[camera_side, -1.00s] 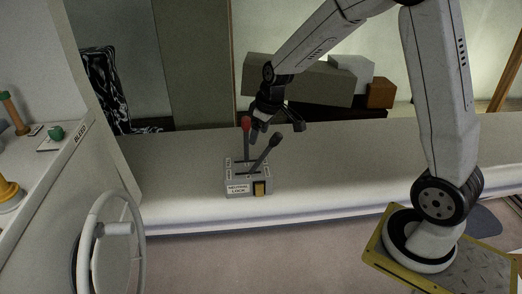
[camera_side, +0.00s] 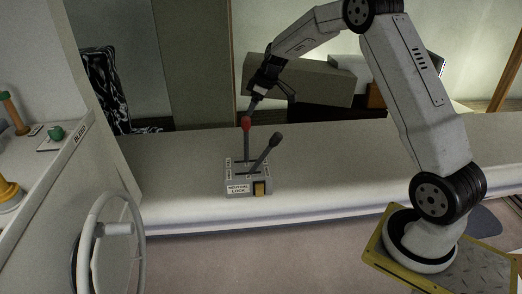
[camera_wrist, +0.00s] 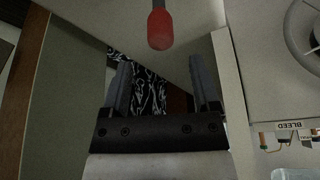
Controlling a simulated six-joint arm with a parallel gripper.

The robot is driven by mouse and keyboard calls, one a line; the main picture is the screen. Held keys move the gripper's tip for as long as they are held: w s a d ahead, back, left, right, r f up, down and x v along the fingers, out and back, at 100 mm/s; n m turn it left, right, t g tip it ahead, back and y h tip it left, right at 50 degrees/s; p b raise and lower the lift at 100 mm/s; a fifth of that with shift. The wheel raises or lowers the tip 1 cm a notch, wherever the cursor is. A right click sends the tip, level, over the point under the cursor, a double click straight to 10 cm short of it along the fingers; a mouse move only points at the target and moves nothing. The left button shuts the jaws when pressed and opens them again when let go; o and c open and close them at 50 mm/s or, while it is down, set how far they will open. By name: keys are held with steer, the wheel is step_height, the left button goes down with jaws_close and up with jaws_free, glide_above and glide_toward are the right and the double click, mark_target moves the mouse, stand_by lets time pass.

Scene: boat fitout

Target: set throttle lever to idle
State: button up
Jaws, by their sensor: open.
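The control box (camera_side: 234,188), labelled "NEUTRAL LOCK", sits on the pale bench. Two levers rise from it. The red-knobbed lever (camera_side: 246,125) stands nearly upright, and the dark-knobbed lever (camera_side: 275,139) leans to the right. I cannot tell from labels which is the throttle. A yellow-orange button (camera_side: 259,188) is on the box front. My gripper (camera_side: 255,101) is open, just above the red knob in the side view. In the wrist view the red knob (camera_wrist: 160,28) is at the top, beyond the gap between my open fingers (camera_wrist: 160,85), which hold nothing.
A wheel (camera_side: 104,240) and a panel marked BLEED (camera_side: 72,138) with a green knob (camera_side: 56,132) are at the left. Grey boxes (camera_side: 300,80) stand behind the bench. The bench right of the control box is clear.

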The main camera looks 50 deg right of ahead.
mark_target(246, 122)
steer(key=shift+x, duration=3.85)
jaws_close()
